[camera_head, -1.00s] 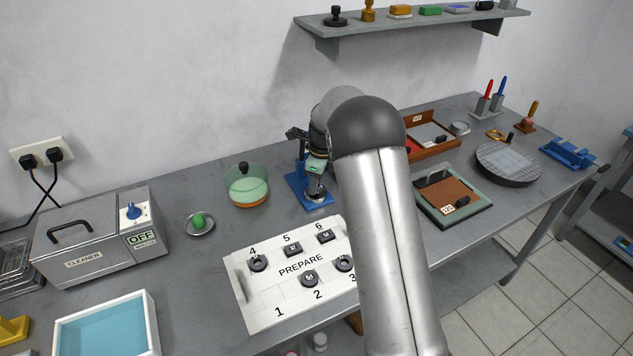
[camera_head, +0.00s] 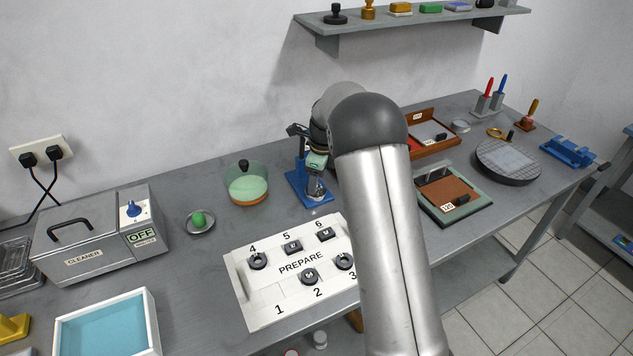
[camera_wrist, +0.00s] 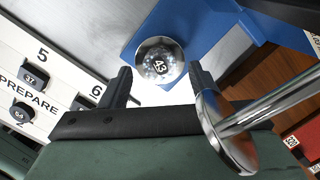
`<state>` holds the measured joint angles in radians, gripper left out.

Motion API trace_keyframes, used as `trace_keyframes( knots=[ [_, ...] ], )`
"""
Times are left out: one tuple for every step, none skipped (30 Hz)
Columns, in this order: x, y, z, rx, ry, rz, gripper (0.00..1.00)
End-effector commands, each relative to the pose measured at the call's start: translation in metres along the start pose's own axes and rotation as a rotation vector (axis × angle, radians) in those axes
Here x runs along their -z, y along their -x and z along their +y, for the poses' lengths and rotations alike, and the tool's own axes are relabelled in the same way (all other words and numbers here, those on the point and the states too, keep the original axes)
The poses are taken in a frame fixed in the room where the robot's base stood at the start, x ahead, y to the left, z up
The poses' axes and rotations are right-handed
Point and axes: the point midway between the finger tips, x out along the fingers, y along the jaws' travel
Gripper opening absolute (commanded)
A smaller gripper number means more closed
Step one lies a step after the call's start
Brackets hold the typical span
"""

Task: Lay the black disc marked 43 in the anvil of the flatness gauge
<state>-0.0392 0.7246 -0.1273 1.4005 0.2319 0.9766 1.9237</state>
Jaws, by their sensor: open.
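In the head view my gripper (camera_head: 316,172) is over the gauge, partly hidden by my arm. Finger height above the disc is hard to tell.
The white PREPARE board (camera_head: 267,297) holds several black pieces; spot 1 is empty. A chrome rod with a flange (camera_wrist: 225,135) crosses close beside my right finger in the wrist view. A green glass dish (camera_head: 246,186) stands left of the gauge. Framed trays (camera_head: 480,208) are to the right.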

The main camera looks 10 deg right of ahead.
Motion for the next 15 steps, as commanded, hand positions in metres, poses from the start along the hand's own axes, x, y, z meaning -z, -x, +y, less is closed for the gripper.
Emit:
trace_keyframes(
  knots=[
    [-0.001,0.009,0.0,0.003,0.001,-0.002,0.56],
    [-0.001,0.016,-0.001,0.005,0.001,-0.003,0.56],
    [-0.001,0.025,-0.001,0.005,0.001,-0.002,0.56],
    [-0.001,0.031,-0.001,0.005,0.001,-0.002,0.56],
    [0.0,0.038,-0.001,0.005,0.001,-0.002,0.56],
    [0.0,0.047,-0.001,0.005,0.001,-0.002,0.56],
    [0.0,0.054,-0.001,0.004,0.001,-0.002,0.56],
    [-0.001,0.06,-0.001,0.005,0.001,-0.002,0.56],
    [0.0,0.068,-0.001,0.004,0.001,-0.002,0.56],
    [0.0,0.074,0.0,0.004,0.001,-0.002,0.56],
    [0.0,0.079,0.0,0.003,0.001,-0.001,0.56],
    [0.0,0.085,-0.001,0.003,0.001,-0.001,0.56],
    [0.0,0.089,0.0,0.002,0.0,-0.001,0.56],
    [0.0,0.093,0.0,0.003,0.0,-0.001,0.56],
    [0.0,0.097,-0.001,0.003,0.0,-0.001,0.56]
  ],
)
